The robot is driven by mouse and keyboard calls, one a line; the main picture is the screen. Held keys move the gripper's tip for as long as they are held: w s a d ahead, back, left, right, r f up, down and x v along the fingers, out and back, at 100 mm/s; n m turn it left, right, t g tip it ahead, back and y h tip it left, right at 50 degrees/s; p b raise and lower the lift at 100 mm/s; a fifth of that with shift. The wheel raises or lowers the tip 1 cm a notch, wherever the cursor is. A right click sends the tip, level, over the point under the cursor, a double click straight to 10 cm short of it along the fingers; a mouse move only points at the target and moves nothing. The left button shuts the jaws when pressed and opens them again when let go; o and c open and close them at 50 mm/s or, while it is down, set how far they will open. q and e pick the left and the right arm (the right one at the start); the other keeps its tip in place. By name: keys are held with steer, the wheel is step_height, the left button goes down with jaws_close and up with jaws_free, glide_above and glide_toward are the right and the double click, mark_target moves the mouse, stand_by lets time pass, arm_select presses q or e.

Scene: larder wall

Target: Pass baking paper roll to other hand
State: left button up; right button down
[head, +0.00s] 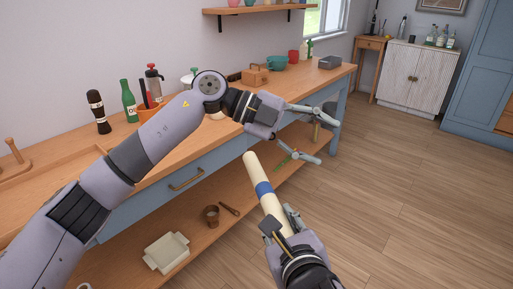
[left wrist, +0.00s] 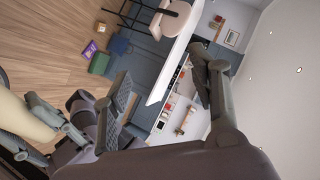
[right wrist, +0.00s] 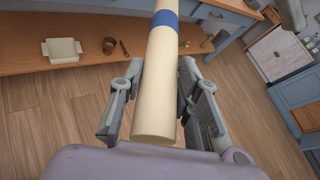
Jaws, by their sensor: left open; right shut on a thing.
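The baking paper roll (head: 271,203) is a long cream cylinder with a blue band. My right gripper (head: 283,222) is shut on its lower part, and the roll tilts up and away over the floor in the head view. In the right wrist view the roll (right wrist: 158,85) lies between the two fingers, its near end facing the palm. My left gripper (head: 326,136) is open and empty, above and right of the roll's upper end, apart from it. In the left wrist view the roll (left wrist: 22,117) shows at the left edge, outside the open fingers (left wrist: 165,95).
A wooden-topped blue counter (head: 215,125) runs along the wall, holding a green bottle (head: 128,101), a teal pot (head: 277,62) and other items. Its lower shelf (head: 205,240) bears a white dish (head: 166,253) and a brown cup (head: 211,215). Open floor (head: 400,190) lies to the right.

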arm_select(q)
steer(key=s+a+f+m+y, duration=0.2)
steer(key=a+y, duration=0.2)
steer(key=y, duration=0.2)
steer(key=t+y, duration=0.3)
steer(key=y, duration=0.2)
glide_toward(268, 188)
steer(key=shift+n, duration=0.3)
steer(key=x, duration=1.1)
